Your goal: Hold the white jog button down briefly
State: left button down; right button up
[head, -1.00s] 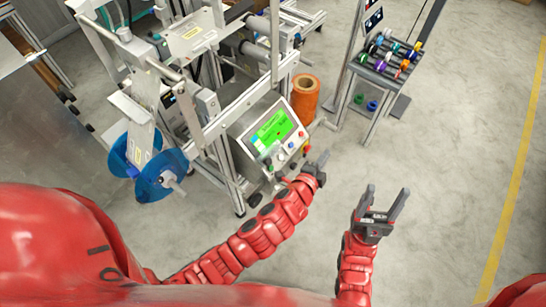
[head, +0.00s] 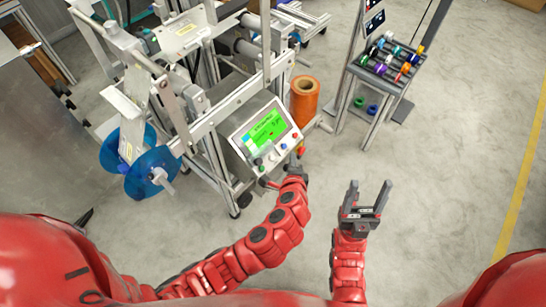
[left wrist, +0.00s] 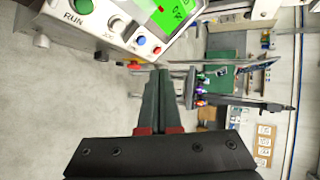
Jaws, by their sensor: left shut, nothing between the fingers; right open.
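The control panel (head: 245,139) has a lit green screen and a row of buttons below it. The white button (left wrist: 117,23) sits between a green one marked RUN (left wrist: 83,6) and a blue one (left wrist: 141,40), with a red one (left wrist: 157,50) at the row's end. The white button is small in the head view (head: 271,156). My left gripper (head: 297,154) is shut and empty by the panel's lower right. In the left wrist view its fingertips (left wrist: 160,74) lie nearest the red button, apart from the white one. My right gripper (head: 370,186) is open and empty over the floor.
The panel is fixed to a metal-framed machine with blue reels (head: 155,172). An orange roll (head: 305,98) stands behind the panel. A rack of coloured spools (head: 390,60) stands at the back right. The floor on the right is clear.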

pick_arm(q)
jog(key=shift+w+a+f+b, duration=0.25)
jog(key=shift+w+a+f, duration=0.3)
jog(key=shift+a+f, duration=0.35)
jog(key=shift+w+a+f+b, duration=0.3)
jog(key=shift+w+a+f, duration=0.35)
jog(key=shift+f, duration=0.4)
jog(key=shift+w+a+f+b, duration=0.25)
jog(key=shift+w+a+f, duration=0.25)
jog(key=shift+a+f, duration=0.45)
jog(key=shift+d+f, duration=0.1)
jog(key=shift+w+a+f, duration=0.2)
jog(key=shift+a+f, duration=0.05)
jog(key=shift+w+a+f, duration=0.15)
jog(key=shift+a+f, duration=0.1)
jog(key=shift+f, duration=0.05)
dwell(1.5)
dwell(0.4)
jog(key=shift+s+d+r, duration=0.35)
jog(key=shift+d+r, duration=0.2)
jog(key=shift+r, duration=0.1)
jog(key=shift+s+d+r+p, duration=0.25)
jog(key=shift+s+d+r, duration=0.3)
jog(key=shift+d+r, duration=0.3)
jog(key=shift+s+d+r+p, duration=0.2)
jog(key=shift+s+d+r, duration=0.35)
jog(key=shift+r, duration=0.35)
jog(key=shift+w, duration=0.1)
